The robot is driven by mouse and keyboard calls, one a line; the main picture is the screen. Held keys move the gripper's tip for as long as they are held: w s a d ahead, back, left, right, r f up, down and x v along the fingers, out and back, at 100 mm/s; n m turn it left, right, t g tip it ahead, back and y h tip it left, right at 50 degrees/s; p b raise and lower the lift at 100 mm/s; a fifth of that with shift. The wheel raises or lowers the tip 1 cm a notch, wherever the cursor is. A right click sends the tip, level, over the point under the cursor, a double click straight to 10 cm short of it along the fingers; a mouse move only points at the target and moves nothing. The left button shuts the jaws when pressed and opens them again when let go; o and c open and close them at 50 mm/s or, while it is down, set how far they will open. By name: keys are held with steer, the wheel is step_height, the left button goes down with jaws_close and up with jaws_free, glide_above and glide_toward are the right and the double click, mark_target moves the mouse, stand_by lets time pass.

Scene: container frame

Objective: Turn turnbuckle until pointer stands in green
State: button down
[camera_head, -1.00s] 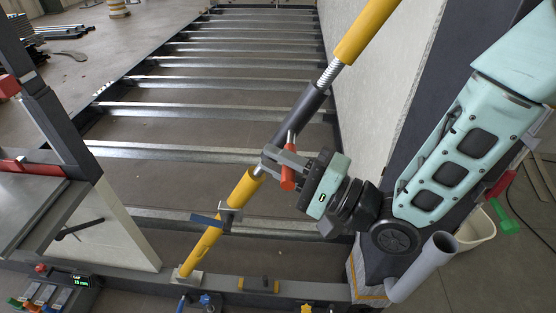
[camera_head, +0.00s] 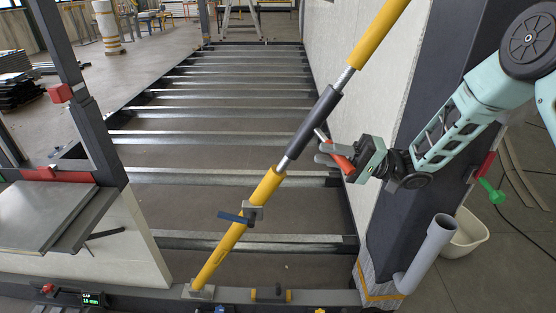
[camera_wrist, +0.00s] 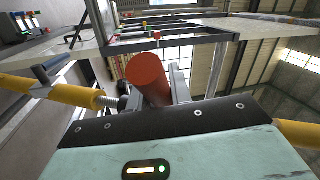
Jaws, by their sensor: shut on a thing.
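The turnbuckle has a dark sleeve (camera_head: 313,123) on a slanting brace, between an upper yellow tube (camera_head: 378,33) and a lower yellow tube (camera_head: 235,235). Threaded rod shows at both sleeve ends. A short metal lever with a red grip (camera_head: 343,163) sticks out from the sleeve to the lower right. My gripper (camera_head: 331,154) is shut on this red grip, beside the sleeve. In the wrist view the round end of the red grip (camera_wrist: 148,75) stands up at my gripper (camera_wrist: 165,92). I cannot make out a pointer or a green zone.
A blue-handled clamp (camera_head: 236,218) sits on the lower tube. A small display with green digits (camera_head: 92,299) is at the lower left. A pale wall panel and dark post (camera_head: 425,120) stand close on the right. Steel crossbars (camera_head: 230,178) span the floor frame.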

steer(key=shift+w+d, duration=0.1)
steer(key=shift+w, duration=0.2)
steer(key=shift+s+f, duration=0.1)
steer(key=shift+s, duration=0.15)
steer(key=c, duration=1.3)
jaws_free()
steer(key=shift+s, duration=0.15)
